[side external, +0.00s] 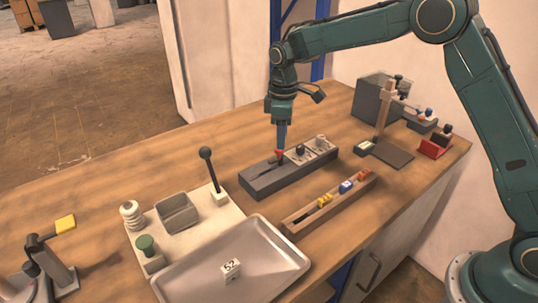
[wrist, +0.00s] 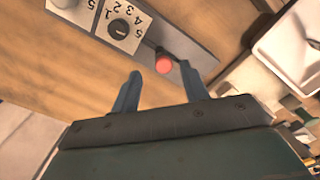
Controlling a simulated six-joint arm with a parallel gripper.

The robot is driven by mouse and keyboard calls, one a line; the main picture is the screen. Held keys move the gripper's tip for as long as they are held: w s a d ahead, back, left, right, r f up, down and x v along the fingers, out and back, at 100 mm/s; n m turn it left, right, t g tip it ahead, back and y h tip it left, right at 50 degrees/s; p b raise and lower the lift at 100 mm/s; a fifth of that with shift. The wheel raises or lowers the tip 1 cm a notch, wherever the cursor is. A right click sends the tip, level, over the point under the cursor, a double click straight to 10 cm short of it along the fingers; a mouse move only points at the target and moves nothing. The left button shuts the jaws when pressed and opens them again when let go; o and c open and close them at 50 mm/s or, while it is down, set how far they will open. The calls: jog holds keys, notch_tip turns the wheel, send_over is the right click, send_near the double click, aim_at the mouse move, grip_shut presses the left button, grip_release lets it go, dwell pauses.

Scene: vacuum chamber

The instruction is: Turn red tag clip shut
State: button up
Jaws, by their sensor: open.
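A small red round-topped piece (side external: 280,153), which I take for the red tag clip, sits on the long dark grey block (side external: 262,182), beside its dial panel. My gripper (side external: 281,146) points down right at the red piece. In the wrist view the red piece (wrist: 163,64) shows between the two spread fingertips of my gripper (wrist: 161,72), with gaps at both sides. The jaws are open and hold nothing. A dark lever-like strip runs from the red piece along the block. Whether the clip is turned open or shut, I cannot tell.
Numbered dials (wrist: 122,28) sit on the same block. A wooden rack (side external: 300,222) with coloured pieces lies in front. A metal tray (side external: 190,283) and a board with a black-knobbed lever (side external: 206,160) stand left. A wooden-post stand (side external: 384,115) and red holder (side external: 432,149) stand right.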

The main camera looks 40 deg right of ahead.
notch_tip(320, 180, up, 10)
dwell(0.5)
jog(key=shift+r, duration=0.1)
jog(key=s+d+r+m+t, duration=0.1)
jog(key=s+d+r+m, duration=0.1)
jog(key=s+r, duration=0.5)
jog(key=s+d+r+m+t, duration=0.2)
jog(key=s+r, duration=0.1)
jog(key=s, duration=0.7)
jog(key=s+d+f+m+t, duration=0.1)
jog(key=s+f+m, duration=0.1)
jog(key=s, duration=0.7)
jog(key=s+d+f+m+t, duration=0.1)
jog(key=s+f+m, duration=0.2)
jog(key=s, duration=0.7)
jog(key=shift+d+f+t, duration=0.3)
jog(key=shift+d+f, duration=0.05)
jog(key=shift+w+r, duration=0.1)
